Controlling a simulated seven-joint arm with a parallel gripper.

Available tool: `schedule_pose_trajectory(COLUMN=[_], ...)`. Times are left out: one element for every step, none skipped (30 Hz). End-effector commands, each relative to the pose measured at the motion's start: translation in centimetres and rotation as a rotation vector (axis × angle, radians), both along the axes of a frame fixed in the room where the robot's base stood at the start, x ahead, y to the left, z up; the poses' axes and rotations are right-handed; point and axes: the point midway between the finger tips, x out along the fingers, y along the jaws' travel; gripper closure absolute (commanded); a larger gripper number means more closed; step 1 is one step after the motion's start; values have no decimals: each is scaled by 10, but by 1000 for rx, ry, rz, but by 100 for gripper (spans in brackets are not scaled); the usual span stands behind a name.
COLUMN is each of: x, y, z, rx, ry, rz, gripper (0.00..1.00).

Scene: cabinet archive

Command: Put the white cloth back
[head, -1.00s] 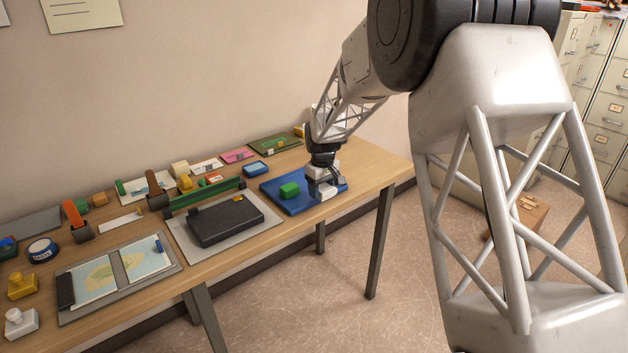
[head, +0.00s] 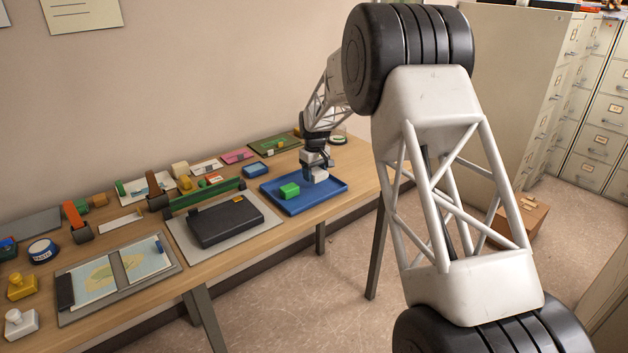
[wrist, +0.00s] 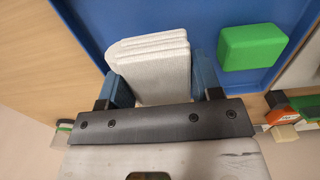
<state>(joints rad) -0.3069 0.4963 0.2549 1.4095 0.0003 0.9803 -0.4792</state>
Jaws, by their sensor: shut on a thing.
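The white cloth (wrist: 152,62) is a folded, layered block between my gripper's two fingers in the wrist view. In the head view the white cloth (head: 316,174) shows below my gripper (head: 316,164), over the blue tray (head: 325,196). My gripper (wrist: 163,88) is shut on the cloth. The blue tray (wrist: 205,15) lies behind the cloth in the wrist view. I cannot tell whether the cloth touches the tray floor. A green block (head: 289,190) sits in the tray to the left of the cloth; it also shows in the wrist view (wrist: 252,47).
A black case (head: 226,220) on a grey mat lies left of the tray. A small blue dish (head: 256,170) and several small items stand behind it along the wall. The tray's front right part is clear. A cardboard box (head: 525,217) is on the floor.

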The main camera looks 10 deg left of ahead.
Motion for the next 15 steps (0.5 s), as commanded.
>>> schedule_pose_trajectory(x=[4, 6, 8, 10, 11, 12, 12, 13, 13, 13, 13, 13, 13, 13, 13], y=[1, 2, 2, 3, 3, 4, 4, 4, 4, 4, 4, 4, 4, 4, 4], z=[-2, -2, -2, -2, -1, -1, -1, -2, -2, -2, -2, -2, -2, -2, -2], rx=[0, 0, -1, 0, 0, 0, 0, 0, 0, 0, 0, 0, 0, 0, 0], ry=[1, 1, 1, 0, 0, 0, 0, 0, 0, 0, 0, 0, 0, 0, 0], rz=[0, 0, 0, 0, 0, 0, 0, 0, 0, 0, 0, 0, 0, 0, 0], gripper=[63, 63, 63, 63, 63, 63, 63, 63, 63, 63, 63, 63, 63, 63, 63])
